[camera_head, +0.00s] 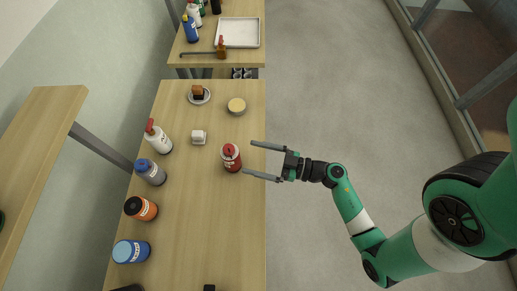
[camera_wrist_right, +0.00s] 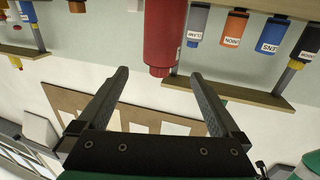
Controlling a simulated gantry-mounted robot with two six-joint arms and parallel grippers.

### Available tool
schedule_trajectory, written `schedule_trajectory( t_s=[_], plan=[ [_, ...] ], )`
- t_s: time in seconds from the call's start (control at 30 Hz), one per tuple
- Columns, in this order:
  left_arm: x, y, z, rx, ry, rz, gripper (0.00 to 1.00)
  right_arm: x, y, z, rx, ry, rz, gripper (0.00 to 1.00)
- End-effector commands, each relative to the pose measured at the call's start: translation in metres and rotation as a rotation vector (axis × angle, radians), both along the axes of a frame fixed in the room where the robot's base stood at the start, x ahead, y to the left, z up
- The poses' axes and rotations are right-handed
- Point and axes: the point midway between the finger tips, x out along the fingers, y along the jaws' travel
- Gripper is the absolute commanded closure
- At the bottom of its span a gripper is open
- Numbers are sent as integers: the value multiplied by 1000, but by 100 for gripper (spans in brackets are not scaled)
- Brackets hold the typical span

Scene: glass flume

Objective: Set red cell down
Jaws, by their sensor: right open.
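The red cell, a red bottle (camera_head: 231,158) with a red cap, stands upright near the right edge of the wooden table (camera_head: 200,240). My right gripper (camera_head: 249,157) reaches in from the right, open and empty, its two fingers spread and pointing at the bottle. In the right wrist view, the red bottle (camera_wrist_right: 165,35) appears upside down, just beyond the open fingertips (camera_wrist_right: 159,74); it is not between the fingers. My left gripper does not show.
Along the table's left side stand a white bottle (camera_head: 158,138), a grey bottle (camera_head: 150,172), an orange jar (camera_head: 141,208) and a blue jar (camera_head: 132,251).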

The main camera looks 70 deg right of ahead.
Motion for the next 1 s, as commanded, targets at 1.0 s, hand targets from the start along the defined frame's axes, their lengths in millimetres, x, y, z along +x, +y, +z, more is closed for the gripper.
schedule_trajectory(
  t_s=[1.0],
  plan=[
    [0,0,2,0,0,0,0,64,-69,405,-75,-954,-475,0]
  ],
)
